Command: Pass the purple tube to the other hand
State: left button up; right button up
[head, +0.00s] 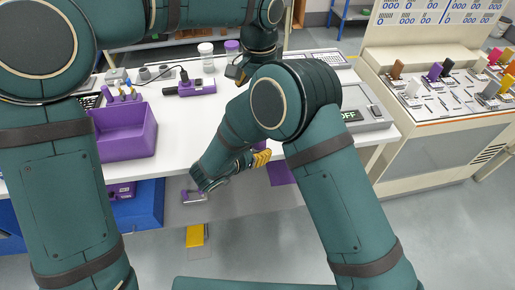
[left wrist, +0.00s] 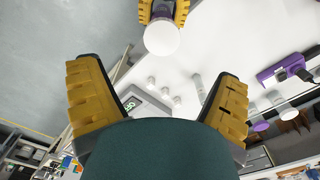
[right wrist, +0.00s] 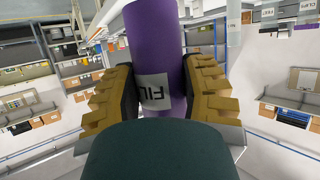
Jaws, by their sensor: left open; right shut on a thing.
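The purple tube (right wrist: 155,35) stands between the fingers of my right gripper (right wrist: 160,72), which is shut on it; a grey label with black letters faces the right wrist camera. In the left wrist view the tube's round white end (left wrist: 161,38) points toward my left gripper (left wrist: 160,75), with the right gripper's yellow fingers around it. My left gripper is open and empty, and the tube end is beyond its fingertips, apart from them. In the head view the right gripper (head: 262,158) is over the table's front edge; my right arm hides the left fingers and most of the tube.
A white table (head: 185,120) lies beneath. A purple bin (head: 125,132) stands at its left. A purple-and-black device (head: 190,88), a white jar (head: 206,57) and a grey scale (head: 365,106) are on it. A console (head: 440,110) stands at the right.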

pick_arm(q)
jog(key=a+f+n+t+h, duration=0.1)
jog(key=a+f+n+t, duration=0.2)
jog(key=a+f+n, duration=0.8)
jog(key=a+f+n+t+h, duration=0.15)
jog(key=a+f+n, duration=0.5)
jog(key=a, duration=0.85)
jog(key=s+d+f+m+g+h, duration=0.1)
jog(key=s+d+f+m, duration=0.6)
jog(key=s+d+f, duration=1)
jog(key=shift+s+d+g, duration=0.15)
jog(key=shift+d+g, duration=0.55)
jog(key=shift+g, duration=0.05)
